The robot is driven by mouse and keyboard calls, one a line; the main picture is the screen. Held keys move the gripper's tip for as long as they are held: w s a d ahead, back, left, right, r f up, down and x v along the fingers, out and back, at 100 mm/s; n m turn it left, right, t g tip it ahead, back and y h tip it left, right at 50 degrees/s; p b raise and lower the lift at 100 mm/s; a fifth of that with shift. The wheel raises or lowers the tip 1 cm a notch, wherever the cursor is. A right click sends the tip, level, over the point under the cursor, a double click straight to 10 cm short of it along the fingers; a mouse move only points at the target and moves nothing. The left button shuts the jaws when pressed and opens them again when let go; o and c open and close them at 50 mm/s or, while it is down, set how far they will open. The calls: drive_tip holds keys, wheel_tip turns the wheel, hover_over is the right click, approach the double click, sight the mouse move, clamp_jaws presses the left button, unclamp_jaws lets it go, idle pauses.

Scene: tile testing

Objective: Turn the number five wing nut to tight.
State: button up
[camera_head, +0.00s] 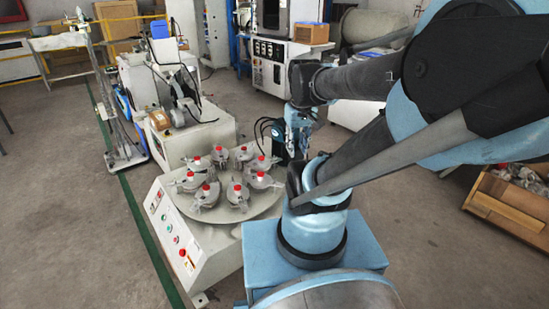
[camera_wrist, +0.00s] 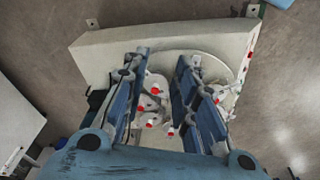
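A round plate (camera_head: 220,211) on a pale test machine (camera_head: 209,256) carries a ring of grey clamped fixtures, each with a red-topped piece. One such fixture (camera_head: 237,192) is at the plate's front. No numbers are legible, so I cannot tell which holds the number five wing nut. My gripper (camera_head: 298,140) hangs to the right of the ring in the head view. In the wrist view my gripper (camera_wrist: 165,62) is open, its two blue fingers well apart. Several red-topped pieces (camera_wrist: 152,121) show between and beyond the fingers; others are hidden behind them.
The machine's front panel has buttons, including a red one (camera_head: 182,252). A grey machine (camera_head: 193,138) stands behind the plate. A wooden crate (camera_head: 508,205) is at the right. A green floor line (camera_head: 135,215) runs along the left, with open floor beyond.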

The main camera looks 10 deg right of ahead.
drive_tip(key=w+r+n, duration=0.4)
drive_tip(key=w, duration=1)
drive_tip(key=n+g, duration=0.2)
drive_tip(key=n, duration=0.9)
hover_over(274, 158)
wheel_tip(274, 158, down, 23)
drive_tip(key=f, duration=1.7)
drive_tip(key=shift+w+d, duration=0.2)
drive_tip(key=shift+d, duration=0.05)
clamp_jaws()
